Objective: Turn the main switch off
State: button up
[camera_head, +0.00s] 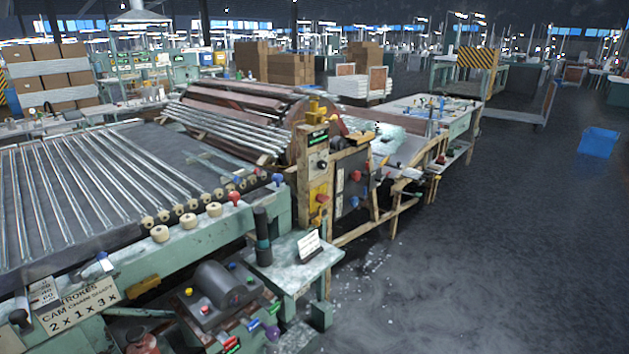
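A tall yellow and grey control panel (318,180) stands upright near the middle of the head view, at the end of the glass tubing machine. It carries a round dial (321,165) and a red knob (322,198). Beside it, a dark panel (351,190) in a wooden frame carries a red switch (355,175) and another red part below. I cannot tell which of these is the main switch, and its setting is too small to read. My gripper is not in view.
A machine bed with long glass tubes (80,190) fills the left. A small green side table (300,262) and a low box with coloured buttons (225,300) stand in front of the panel. Open dark floor (470,270) lies to the right, with a blue bin (597,142) farther back.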

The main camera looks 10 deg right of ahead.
aim_at(320, 198)
jog(key=i+l+u, duration=0.1)
jog(key=i+l, duration=0.2)
jog(key=i+l+u, duration=0.1)
jog(key=i+l, duration=0.25)
jog(key=i+l+u, duration=0.15)
jog(key=i+l, duration=0.2)
jog(key=i+l+u, duration=0.1)
jog(key=i+l, duration=0.2)
jog(key=l, duration=0.15)
jog(key=i+l+u, duration=0.1)
jog(key=i+l, duration=0.2)
jog(key=l, duration=0.15)
jog(key=i+l+u, duration=0.1)
jog(key=i+l, duration=0.15)
jog(key=l, duration=0.2)
